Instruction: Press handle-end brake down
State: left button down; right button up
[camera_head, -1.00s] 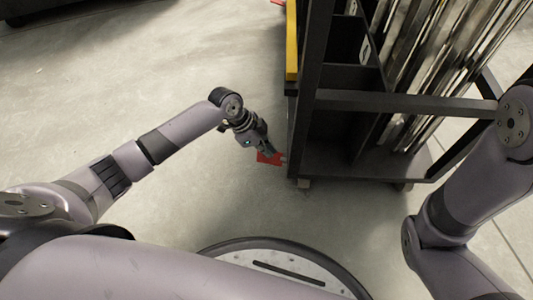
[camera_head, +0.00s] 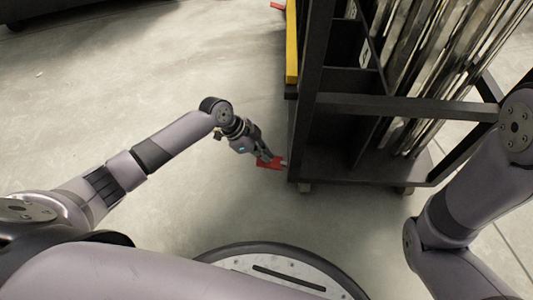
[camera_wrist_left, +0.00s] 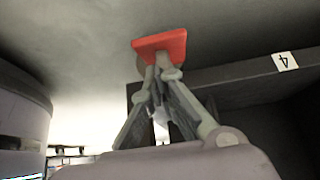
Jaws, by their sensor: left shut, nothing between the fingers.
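The black truck (camera_head: 408,104) stands right of centre in the head view. A red brake pedal (camera_head: 270,164) sticks out at its lower near-left corner, close to the floor. It also shows as a red plate at the top centre of the left wrist view (camera_wrist_left: 160,43). My left gripper (camera_head: 267,157) is shut and empty, its fingertips right at this pedal. In the left wrist view its fingertips (camera_wrist_left: 158,76) meet the plate's lower edge; whether they touch it I cannot tell. A second red pedal (camera_head: 278,5) shows at the far end. My right gripper is out of the picture.
Long shiny metal bars (camera_head: 440,70) stand in the truck's rack. A yellow bar (camera_head: 291,45) runs along its left side. A label marked 4 (camera_wrist_left: 285,61) is on a truck beam. The floor left of the truck is clear. My right arm is close to the truck's right side.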

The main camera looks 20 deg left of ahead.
aim_at(258, 160)
pick_arm(q)
jog(key=shift+s+a+f+h+b, duration=0.15)
jog(key=shift+a+f+h+b, duration=0.3)
jog(key=shift+f+h, duration=0.35)
jog(key=shift+s+a+f, duration=0.1)
jog(key=shift+a+f, duration=0.15)
jog(key=shift+f, duration=0.25)
jog(key=shift+a+f, duration=0.2)
jog(key=shift+f, duration=0.3)
jog(key=shift+a+f+b, duration=0.15)
jog(key=shift+f+b, duration=0.2)
jog(key=shift+f, duration=0.6)
